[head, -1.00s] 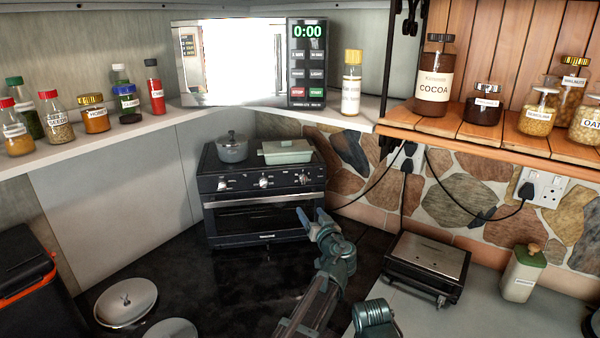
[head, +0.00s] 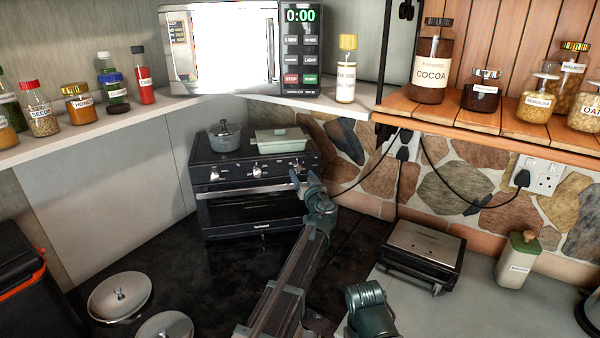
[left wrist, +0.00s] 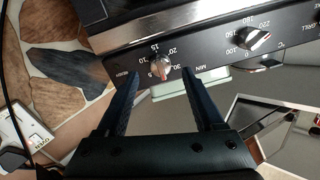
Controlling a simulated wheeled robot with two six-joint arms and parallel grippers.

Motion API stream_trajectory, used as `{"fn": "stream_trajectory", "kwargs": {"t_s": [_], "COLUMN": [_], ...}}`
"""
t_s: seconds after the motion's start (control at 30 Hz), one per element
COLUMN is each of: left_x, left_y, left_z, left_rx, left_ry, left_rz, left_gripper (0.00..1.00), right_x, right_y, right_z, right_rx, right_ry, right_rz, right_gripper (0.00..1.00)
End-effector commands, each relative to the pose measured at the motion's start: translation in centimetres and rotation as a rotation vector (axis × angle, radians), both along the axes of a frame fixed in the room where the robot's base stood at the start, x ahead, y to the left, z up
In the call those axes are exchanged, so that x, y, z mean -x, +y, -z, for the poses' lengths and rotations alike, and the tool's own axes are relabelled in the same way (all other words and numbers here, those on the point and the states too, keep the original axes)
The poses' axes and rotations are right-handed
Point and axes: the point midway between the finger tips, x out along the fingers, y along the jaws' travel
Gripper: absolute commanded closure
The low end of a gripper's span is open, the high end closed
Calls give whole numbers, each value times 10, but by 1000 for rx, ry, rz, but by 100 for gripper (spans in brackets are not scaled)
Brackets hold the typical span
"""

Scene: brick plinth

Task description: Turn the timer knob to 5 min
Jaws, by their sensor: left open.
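The timer knob (left wrist: 160,68) is a small silver knob on the dark front panel of the oven (head: 255,215). Printed numbers 10, 15, 20 and 30 and the word MIN surround it; which mark it points at is hard to tell. In the head view it is the rightmost knob (head: 296,163). My left gripper (head: 303,176) is at the right end of the panel. In the left wrist view its open fingers (left wrist: 161,76) lie either side of the knob, with gaps; contact is not visible. My right gripper is not in view.
A grey pot (head: 225,137) and a pale green dish (head: 281,139) stand on the oven. Another knob (left wrist: 254,40) is beside the timer. A black appliance (head: 424,255) stands to the right. A microwave (head: 298,60) and jars occupy the shelf above.

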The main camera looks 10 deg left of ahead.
Motion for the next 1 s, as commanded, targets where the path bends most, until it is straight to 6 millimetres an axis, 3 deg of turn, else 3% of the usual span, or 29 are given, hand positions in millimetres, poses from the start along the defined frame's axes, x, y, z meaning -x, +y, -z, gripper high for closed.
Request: {"fn": "stream_trajectory", "kwargs": {"t_s": [0.2, 0.63, 1.0], "left_x": [-23, -28, -28], "left_y": [11, 14, 14], "left_z": [0, 0, 0], "left_rx": [0, 0, 0], "left_ry": [0, 0, 0], "left_rz": [-1, 0, 0], "left_gripper": [31, 31, 97], "right_x": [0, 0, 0], "right_y": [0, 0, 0], "right_z": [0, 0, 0], "right_rx": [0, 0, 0], "right_ry": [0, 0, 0], "right_rz": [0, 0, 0], "right_gripper": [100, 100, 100]}}
